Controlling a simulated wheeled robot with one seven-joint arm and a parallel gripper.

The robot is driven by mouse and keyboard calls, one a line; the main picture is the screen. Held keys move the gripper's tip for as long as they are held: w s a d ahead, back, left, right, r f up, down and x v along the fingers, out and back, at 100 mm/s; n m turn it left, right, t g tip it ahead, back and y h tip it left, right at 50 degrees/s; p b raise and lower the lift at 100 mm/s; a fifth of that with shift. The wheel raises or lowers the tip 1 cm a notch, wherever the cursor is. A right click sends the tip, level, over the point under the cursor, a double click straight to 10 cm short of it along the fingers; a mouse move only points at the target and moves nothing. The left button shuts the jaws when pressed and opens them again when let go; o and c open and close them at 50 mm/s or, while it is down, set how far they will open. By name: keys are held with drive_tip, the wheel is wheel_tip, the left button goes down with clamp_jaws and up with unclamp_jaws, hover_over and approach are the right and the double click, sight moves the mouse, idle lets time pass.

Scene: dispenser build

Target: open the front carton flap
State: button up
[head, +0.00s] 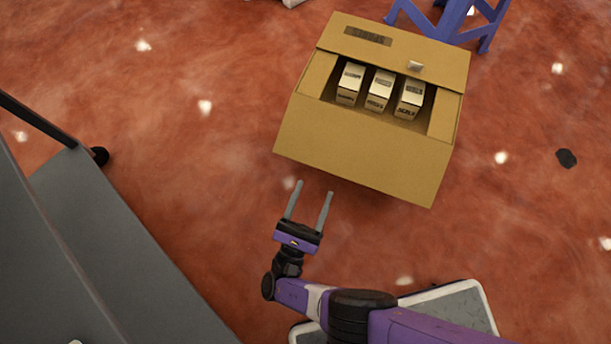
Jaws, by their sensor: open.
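A tan cardboard carton (321,78) stands in the upper middle of the head view. A broad plain panel (362,150) forms its near side; I cannot tell whether this is the front flap or the front wall. My gripper (312,188) is open and empty. Its two fingers point toward the carton's near edge and appear apart from it.
A large grey surface (110,240) with a dark rail takes up the lower left. A purple frame (450,20) stands behind the carton. A pale-rimmed grey panel (455,308) lies at the lower right, partly behind my arm. The reddish floor left and right of the carton is mostly clear.

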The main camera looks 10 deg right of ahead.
drive_tip(key=shift+s+a+b, duration=0.2)
drive_tip(key=shift+s+a, duration=0.4)
drive_tip(key=shift+s, duration=0.35)
drive_tip(key=shift+s+a+b, duration=0.2)
drive_tip(key=shift+s+a, duration=0.4)
drive_tip(key=shift+s, duration=0.3)
